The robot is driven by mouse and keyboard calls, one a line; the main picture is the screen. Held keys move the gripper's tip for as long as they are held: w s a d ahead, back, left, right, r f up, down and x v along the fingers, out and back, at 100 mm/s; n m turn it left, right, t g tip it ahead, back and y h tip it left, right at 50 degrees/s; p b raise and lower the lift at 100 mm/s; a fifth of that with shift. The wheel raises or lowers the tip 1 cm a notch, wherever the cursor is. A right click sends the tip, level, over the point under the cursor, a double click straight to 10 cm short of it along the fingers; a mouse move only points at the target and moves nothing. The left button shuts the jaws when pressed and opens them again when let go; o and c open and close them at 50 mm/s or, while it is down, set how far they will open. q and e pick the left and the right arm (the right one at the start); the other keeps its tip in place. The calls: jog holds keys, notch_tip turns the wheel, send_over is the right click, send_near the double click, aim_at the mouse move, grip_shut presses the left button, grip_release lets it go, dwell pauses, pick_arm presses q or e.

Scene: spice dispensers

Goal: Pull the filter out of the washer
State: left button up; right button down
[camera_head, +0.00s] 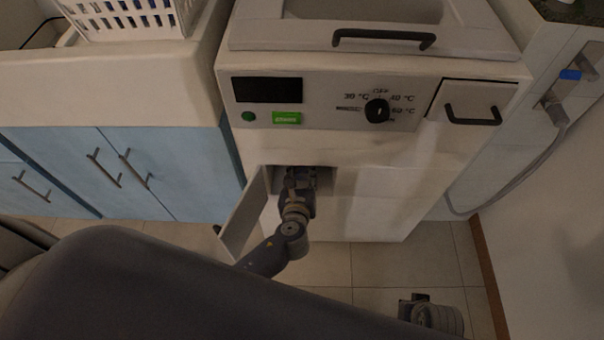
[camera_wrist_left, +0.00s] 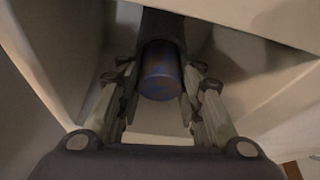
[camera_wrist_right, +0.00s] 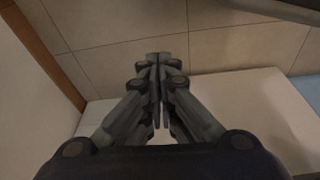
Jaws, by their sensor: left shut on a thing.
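The white washer (camera_head: 375,195) stands in the middle of the head view. Its small lower flap (camera_head: 243,215) hangs open to the left of a dark recess. My left gripper (camera_head: 299,176) reaches into this recess. In the left wrist view its fingers sit on both sides of the filter (camera_wrist_left: 160,72), a dark bluish round cylinder, and are shut on it. The filter's far end is hidden in the recess, and it cannot be made out in the head view. My right gripper (camera_wrist_right: 158,90) is shut and empty, with its fingers together over the floor.
Blue cabinets (camera_head: 110,165) with a white basket (camera_head: 130,15) above stand at the left. The washer's knob (camera_head: 377,110) and drawer handle (camera_head: 472,115) are above the recess. A wall with a hose (camera_head: 520,175) is at the right. Tiled floor (camera_head: 375,266) lies in front.

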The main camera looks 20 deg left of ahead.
pick_arm(q)
jog(key=shift+s, duration=0.25)
jog(key=shift+c, duration=0.4)
jog(key=shift+s+d, duration=0.1)
jog(key=shift+s, duration=0.3)
pick_arm(e)
jog(key=shift+s+f, duration=0.15)
jog(key=shift+f, duration=0.25)
pick_arm(q)
jog(key=shift+s+d, duration=0.1)
jog(key=shift+s, duration=0.1)
jog(key=shift+s, duration=0.1)
pick_arm(e)
jog(key=shift+f, duration=0.1)
pick_arm(q)
jog(key=shift+s+d, duration=0.1)
jog(key=shift+s, duration=0.2)
pick_arm(e)
jog(key=shift+f, duration=0.2)
pick_arm(q)
jog(key=shift+s+d, duration=0.1)
jog(key=shift+s, duration=0.1)
jog(key=shift+s+d+p, duration=0.1)
jog(key=shift+s+p, duration=0.2)
jog(key=shift+s, duration=0.1)
pick_arm(e)
jog(key=shift+f, duration=0.25)
